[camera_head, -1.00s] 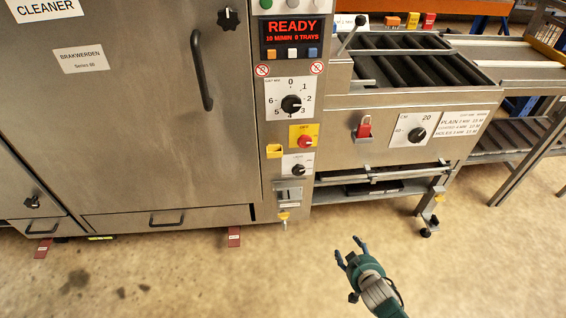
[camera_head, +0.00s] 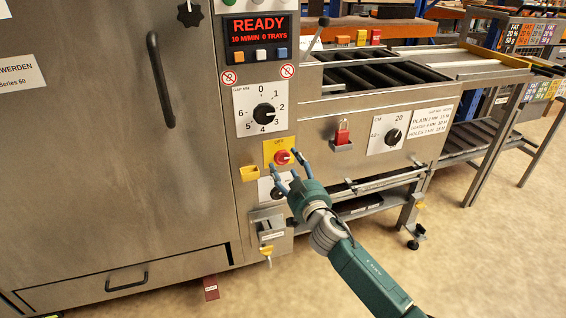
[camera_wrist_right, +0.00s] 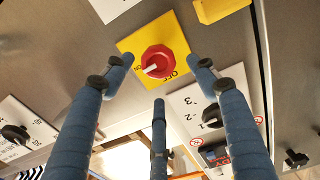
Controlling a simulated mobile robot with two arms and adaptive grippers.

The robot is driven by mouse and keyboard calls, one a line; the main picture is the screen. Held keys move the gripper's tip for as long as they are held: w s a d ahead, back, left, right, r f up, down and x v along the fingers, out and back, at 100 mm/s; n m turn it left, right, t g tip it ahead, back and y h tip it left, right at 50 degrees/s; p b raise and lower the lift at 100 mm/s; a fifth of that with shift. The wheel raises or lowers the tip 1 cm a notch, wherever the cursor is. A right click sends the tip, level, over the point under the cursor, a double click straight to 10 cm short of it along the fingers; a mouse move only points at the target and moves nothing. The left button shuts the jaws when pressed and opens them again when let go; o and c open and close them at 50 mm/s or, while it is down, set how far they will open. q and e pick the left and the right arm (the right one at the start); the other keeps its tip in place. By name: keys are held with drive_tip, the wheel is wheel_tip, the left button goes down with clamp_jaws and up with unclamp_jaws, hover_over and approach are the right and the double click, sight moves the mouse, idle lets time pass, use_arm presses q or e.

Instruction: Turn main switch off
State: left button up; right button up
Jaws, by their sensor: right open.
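The main switch (camera_head: 282,157) is a red round knob on a yellow plate marked OFF at its top, on the cleaner's front column. In the right wrist view, the red knob (camera_wrist_right: 158,60) sits in the middle, and its white pointer appears turned toward the ON label. My right gripper (camera_head: 286,161) is open in front of the switch. I cannot tell whether any finger touches the knob or plate. My left gripper is not in view.
Another dial below is partly hidden by my gripper. A red padlock (camera_head: 342,134) is to the right. The display (camera_head: 258,29) reads READY.

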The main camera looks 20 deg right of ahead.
sight(283, 158)
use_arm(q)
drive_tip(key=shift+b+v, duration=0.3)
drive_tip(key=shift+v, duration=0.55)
use_arm(e)
drive_tip(key=shift+w+a, duration=0.1)
drive_tip(key=shift+w, duration=2.05)
